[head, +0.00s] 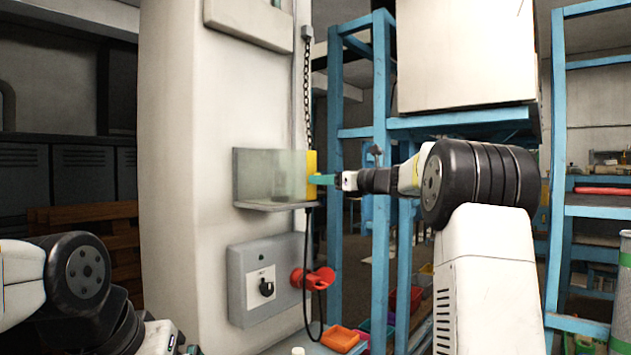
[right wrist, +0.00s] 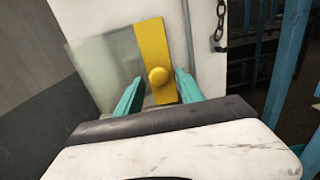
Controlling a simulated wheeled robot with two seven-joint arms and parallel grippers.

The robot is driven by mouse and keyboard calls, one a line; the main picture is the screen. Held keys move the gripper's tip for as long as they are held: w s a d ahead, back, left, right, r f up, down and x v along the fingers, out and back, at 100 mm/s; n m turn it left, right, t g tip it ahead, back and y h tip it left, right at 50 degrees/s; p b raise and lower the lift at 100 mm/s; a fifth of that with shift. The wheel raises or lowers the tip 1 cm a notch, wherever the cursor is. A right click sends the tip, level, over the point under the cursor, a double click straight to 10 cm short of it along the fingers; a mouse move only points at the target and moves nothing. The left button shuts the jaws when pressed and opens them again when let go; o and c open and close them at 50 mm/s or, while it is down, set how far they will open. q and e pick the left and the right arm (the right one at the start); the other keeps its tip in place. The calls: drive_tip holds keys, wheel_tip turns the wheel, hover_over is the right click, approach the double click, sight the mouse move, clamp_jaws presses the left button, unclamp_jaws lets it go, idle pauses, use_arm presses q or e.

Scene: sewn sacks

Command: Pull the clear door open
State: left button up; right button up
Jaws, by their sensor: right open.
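The clear door (head: 260,172) is a see-through panel across a small grey box on the white column. It has a yellow strip (head: 311,162) along its right edge. In the right wrist view the clear panel (right wrist: 108,62) is to the left of the yellow strip (right wrist: 153,43), which bears a round yellow knob (right wrist: 158,76). My right gripper (head: 318,180) is at the strip. Its teal fingers (right wrist: 160,82) are open, one on either side of the knob; whether they touch it I cannot tell. Only part of my left arm shows, at lower left; its gripper is out of view.
Below the box is a grey switch panel (head: 236,282) with a black knob and a red part (head: 318,279) sticking out. A chain (head: 306,80) and a black cable hang beside the column. Blue shelving (head: 381,130) stands behind my right arm. Coloured bins (head: 340,338) are low down.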

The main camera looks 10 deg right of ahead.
clamp_jaws()
idle(1.4)
